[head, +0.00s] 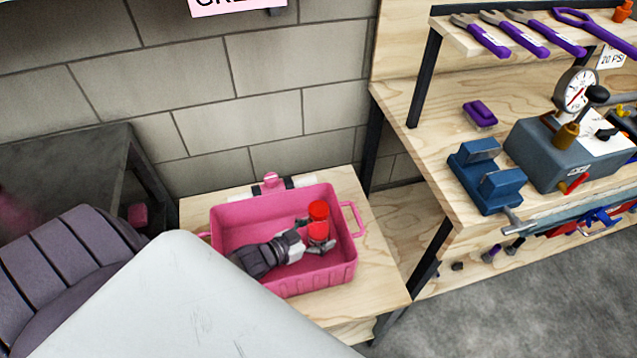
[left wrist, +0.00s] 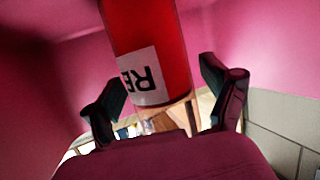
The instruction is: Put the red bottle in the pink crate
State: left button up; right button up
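The red bottle (head: 318,231) stands roughly upright inside the pink crate (head: 281,288), toward its right side. Its red cap shows above a clear band in the head view. My left gripper (head: 312,238) reaches into the crate from the left, with its fingers around the bottle. In the left wrist view, the red bottle (left wrist: 155,45) fills most of the space between the fingers (left wrist: 164,92), and its white label appears upside down. My right gripper is not in view.
The crate sits on a small wooden table (head: 384,290) against a grey block wall (head: 235,95). A workbench (head: 410,105) at the right holds a blue vise (head: 487,178), a gauge (head: 576,90) and purple-handled tools. A dark table (head: 75,160) stands at the left.

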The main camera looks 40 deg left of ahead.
aim_at(310, 236)
pick_arm(q)
jog(key=shift+r, duration=0.25)
jog(key=v, duration=0.6)
jog(key=shift+s+f+p, duration=0.1)
jog(key=shift+s+p, duration=0.1)
jog(key=shift+p, duration=0.2)
jog(key=shift+s+a+r, duration=0.2)
jog(key=shift+s, duration=0.3)
